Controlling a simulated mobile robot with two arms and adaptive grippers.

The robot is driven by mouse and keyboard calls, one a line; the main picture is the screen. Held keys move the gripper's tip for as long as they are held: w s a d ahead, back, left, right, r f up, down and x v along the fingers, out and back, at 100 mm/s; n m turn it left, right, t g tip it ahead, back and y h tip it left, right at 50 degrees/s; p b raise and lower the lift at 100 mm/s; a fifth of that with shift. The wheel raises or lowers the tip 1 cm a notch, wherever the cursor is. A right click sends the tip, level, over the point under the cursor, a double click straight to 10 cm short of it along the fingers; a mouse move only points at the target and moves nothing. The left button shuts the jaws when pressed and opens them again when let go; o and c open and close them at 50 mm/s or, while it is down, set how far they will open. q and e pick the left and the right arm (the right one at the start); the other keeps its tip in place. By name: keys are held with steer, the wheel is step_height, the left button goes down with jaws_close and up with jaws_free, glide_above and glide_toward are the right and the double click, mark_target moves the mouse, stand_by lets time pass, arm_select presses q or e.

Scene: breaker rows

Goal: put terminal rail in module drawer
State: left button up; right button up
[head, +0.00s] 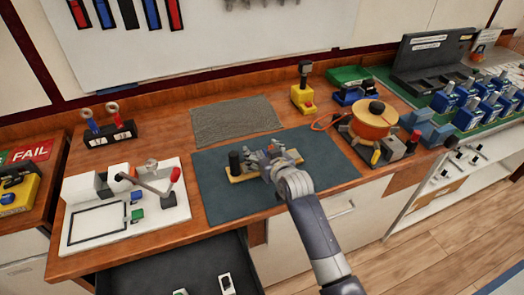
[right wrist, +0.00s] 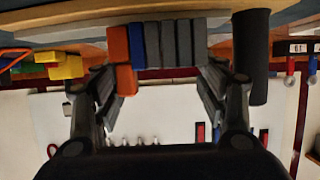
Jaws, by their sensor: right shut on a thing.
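The terminal rail (right wrist: 183,42) shows in the right wrist view as a row of orange, blue and grey blocks on a grey strip. My right gripper (head: 268,163) is shut on it, with a finger at each end of the block row (right wrist: 160,88). The rail is at the wooden base (head: 240,177) on the dark blue mat; I cannot tell whether it is lifted clear. A black post (head: 234,162) stands at the base's left end. The module drawer (head: 190,268) is pulled open at the bottom, holding a few small light modules. My left gripper is not in view.
A white board with a lever (head: 150,215) lies left of the mat (head: 220,205). An orange cable reel (head: 373,120) and a yellow device (head: 303,97) stand behind and right. A grey mat (head: 236,120) lies behind. The mat's front left is clear.

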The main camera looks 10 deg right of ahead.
steer(key=shift+r, duration=0.1)
steer(key=o, duration=1.4)
steer(key=shift+f, duration=0.2)
steer(key=shift+o, duration=0.3)
steer(key=shift+r, duration=0.1)
